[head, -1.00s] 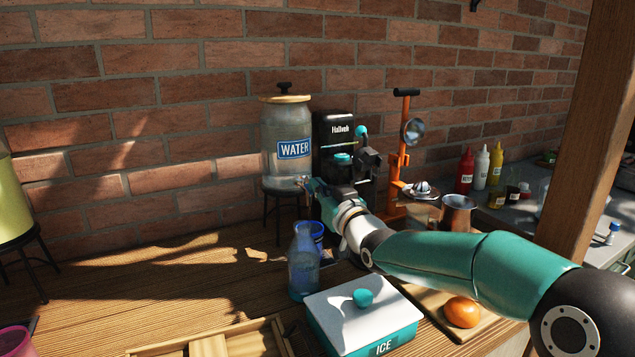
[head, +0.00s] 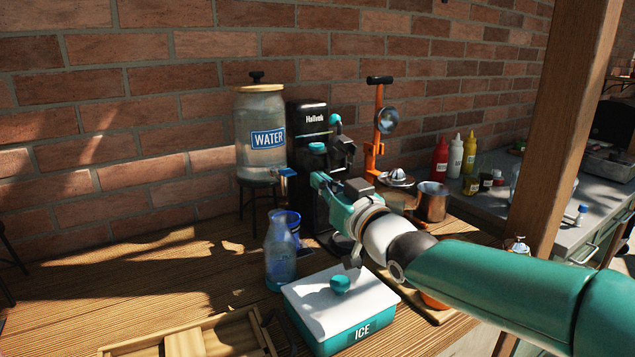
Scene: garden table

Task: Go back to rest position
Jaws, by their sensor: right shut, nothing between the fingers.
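The water dispenser (head: 262,115), a clear jar with a wooden lid and a blue WATER label, stands on a dark stand by the brick wall. Its tap (head: 288,172) sticks out low on the right side, with a blue part showing. The blue tumbler (head: 290,217) is upright below the tap in the picture. A bluish glass bottle (head: 280,262) in front hides much of it, so its contents cannot be told. My right gripper (head: 317,180) is shut and empty, just right of the tap and apart from it. My left gripper is out of view.
A black Hallveh machine (head: 308,120) stands right behind my right gripper. An orange press (head: 377,125) and a metal cup (head: 432,202) are further right. A teal ICE box (head: 320,325) and a wooden tray (head: 200,338) are in front. The table left of the bottle is clear.

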